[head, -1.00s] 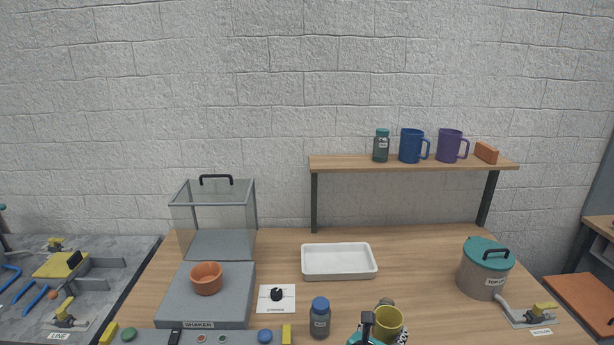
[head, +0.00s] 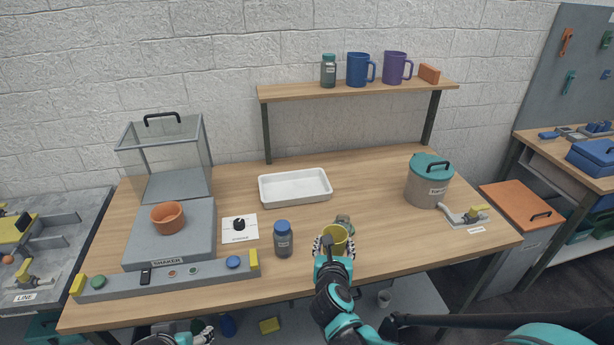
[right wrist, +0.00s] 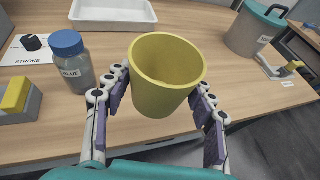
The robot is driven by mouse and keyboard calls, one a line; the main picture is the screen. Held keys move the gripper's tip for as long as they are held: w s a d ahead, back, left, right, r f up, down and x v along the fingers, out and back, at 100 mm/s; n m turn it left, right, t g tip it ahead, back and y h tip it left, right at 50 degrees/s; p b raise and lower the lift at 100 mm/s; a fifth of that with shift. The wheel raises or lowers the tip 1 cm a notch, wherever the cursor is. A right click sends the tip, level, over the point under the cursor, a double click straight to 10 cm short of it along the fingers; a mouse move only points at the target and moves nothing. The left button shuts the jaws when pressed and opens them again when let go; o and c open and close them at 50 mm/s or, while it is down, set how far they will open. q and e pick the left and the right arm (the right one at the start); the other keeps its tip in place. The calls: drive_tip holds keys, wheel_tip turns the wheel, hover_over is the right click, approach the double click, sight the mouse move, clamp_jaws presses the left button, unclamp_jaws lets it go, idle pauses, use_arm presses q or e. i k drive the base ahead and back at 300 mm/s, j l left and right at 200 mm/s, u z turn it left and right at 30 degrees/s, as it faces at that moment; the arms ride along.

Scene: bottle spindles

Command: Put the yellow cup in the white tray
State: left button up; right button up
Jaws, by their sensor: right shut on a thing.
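The yellow cup (head: 336,237) is upright between the fingers of my right gripper (head: 333,246), near the table's front edge. In the right wrist view the cup (right wrist: 165,85) fills the space between the two fingers of the right gripper (right wrist: 160,105), its open mouth up and empty. The gripper is shut on its sides. I cannot tell whether its base touches the table. The white tray (head: 295,186) lies empty behind and to the left of the cup. Part of my left gripper (head: 200,336) shows at the bottom edge; its fingers are not clear.
A blue-capped bottle (head: 283,240) stands just left of the cup. The shaker (head: 172,240) with an orange bowl (head: 167,217) is farther left. A teal-lidded pot (head: 428,182) stands right. A shelf (head: 355,92) stands at the back. The table between cup and tray looks clear.

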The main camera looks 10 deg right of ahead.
sight(287, 193)
drive_tip(key=i+l, duration=0.1)
drive_tip(key=l, duration=0.15)
drive_tip(key=i+l, duration=0.6)
drive_tip(key=j+u, duration=0.05)
